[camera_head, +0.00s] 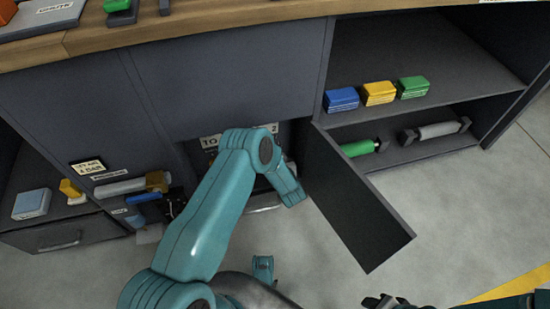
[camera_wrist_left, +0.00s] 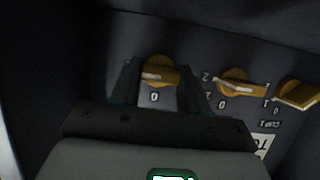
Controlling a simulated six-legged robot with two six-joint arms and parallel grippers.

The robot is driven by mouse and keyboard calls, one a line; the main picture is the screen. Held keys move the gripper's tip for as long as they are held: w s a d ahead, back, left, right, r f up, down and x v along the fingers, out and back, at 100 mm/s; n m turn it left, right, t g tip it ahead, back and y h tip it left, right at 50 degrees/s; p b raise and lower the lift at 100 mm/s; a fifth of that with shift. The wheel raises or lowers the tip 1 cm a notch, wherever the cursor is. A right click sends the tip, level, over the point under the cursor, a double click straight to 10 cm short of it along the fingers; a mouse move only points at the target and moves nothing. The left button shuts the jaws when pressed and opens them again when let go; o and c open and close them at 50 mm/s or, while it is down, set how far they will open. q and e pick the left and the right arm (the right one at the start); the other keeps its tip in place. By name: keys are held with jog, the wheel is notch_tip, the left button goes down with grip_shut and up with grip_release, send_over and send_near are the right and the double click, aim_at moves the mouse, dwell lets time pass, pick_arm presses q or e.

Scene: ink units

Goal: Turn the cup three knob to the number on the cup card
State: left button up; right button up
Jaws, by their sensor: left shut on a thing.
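In the left wrist view, a row of orange knobs sits on a dark panel. The leftmost knob (camera_wrist_left: 160,70) is between the fingers of my left gripper (camera_wrist_left: 158,74), which is shut on it. A 0 shows below it and its pale mark points left. A middle knob (camera_wrist_left: 240,82) and a right knob (camera_wrist_left: 298,95) stand free, with a label reading CUP 1 under them. The leftmost knob's own label is hidden behind my gripper. In the head view my left arm hides the knobs. My right gripper (camera_head: 388,302) shows only partly at the bottom edge.
An open dark door (camera_head: 352,205) stands right of my left arm. Shelves beyond it hold blue, yellow and green boxes (camera_head: 378,93) and cylinders. At the left are a light blue box (camera_head: 32,203) and a small card (camera_head: 89,167), too small to read. The floor is clear.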

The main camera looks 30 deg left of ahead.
pick_arm(q)
jog(key=o, duration=1.1)
jog(key=shift+c, duration=0.2)
jog(key=p+v, duration=0.2)
jog(key=v, duration=0.3)
jog(key=shift+d+r+p, duration=0.1)
jog(key=shift+r+p, duration=0.2)
jog(key=shift+p, duration=0.1)
jog(key=p+v, duration=0.3)
jog(key=v, duration=0.8)
jog(key=shift+p, duration=0.35)
pick_arm(e)
notch_tip(320, 180, up, 6)
jog(key=s+a, duration=0.1)
jog(key=s, duration=0.1)
jog(key=shift+s+g, duration=0.15)
jog(key=shift+g, duration=0.25)
pick_arm(q)
jog(key=shift+s+f, duration=0.1)
jog(key=shift+f, duration=0.1)
